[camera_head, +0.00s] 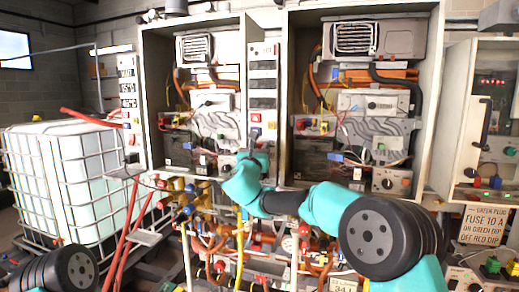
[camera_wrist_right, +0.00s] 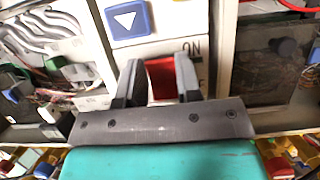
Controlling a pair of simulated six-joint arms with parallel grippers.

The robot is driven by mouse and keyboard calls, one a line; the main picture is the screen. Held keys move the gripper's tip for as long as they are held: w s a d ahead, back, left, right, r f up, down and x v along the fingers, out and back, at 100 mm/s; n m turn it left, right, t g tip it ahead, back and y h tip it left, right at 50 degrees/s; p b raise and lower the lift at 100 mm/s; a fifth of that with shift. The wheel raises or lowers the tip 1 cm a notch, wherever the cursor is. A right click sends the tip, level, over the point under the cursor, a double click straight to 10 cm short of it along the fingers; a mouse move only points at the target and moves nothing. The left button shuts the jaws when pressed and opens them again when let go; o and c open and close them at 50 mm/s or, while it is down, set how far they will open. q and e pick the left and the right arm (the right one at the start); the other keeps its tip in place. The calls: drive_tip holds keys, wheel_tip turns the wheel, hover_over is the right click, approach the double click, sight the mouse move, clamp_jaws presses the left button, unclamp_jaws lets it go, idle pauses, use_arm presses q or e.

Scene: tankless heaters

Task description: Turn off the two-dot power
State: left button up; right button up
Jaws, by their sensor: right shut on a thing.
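My right gripper (camera_head: 254,138) is at the lower end of the narrow white switch panel (camera_head: 263,65) between the two open heater cabinets. In the right wrist view, its dark fingers (camera_wrist_right: 158,85) stand on both sides of a red switch (camera_wrist_right: 161,80) and are shut on it. An "ON" label (camera_wrist_right: 192,47) is beside the switch, with more lettering below it mostly hidden by a finger. A blue square with a white down-pointing triangle (camera_wrist_right: 126,20) is above. I cannot make out a two-dot mark. My left gripper is out of view.
The left heater cabinet (camera_head: 155,60) and right heater cabinet (camera_head: 437,75) flank the panel. Pipes and valves (camera_head: 240,235) crowd the space below. A caged white tank (camera_head: 65,180) stands at left. A cabinet with red lights (camera_head: 468,100) is at right, above a "fuse" sign (camera_head: 483,224).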

drive_tip(key=o, duration=0.9)
drive_tip(key=shift+s, duration=0.1)
drive_tip(key=v, duration=1.7)
drive_tip(key=shift+a, duration=0.1)
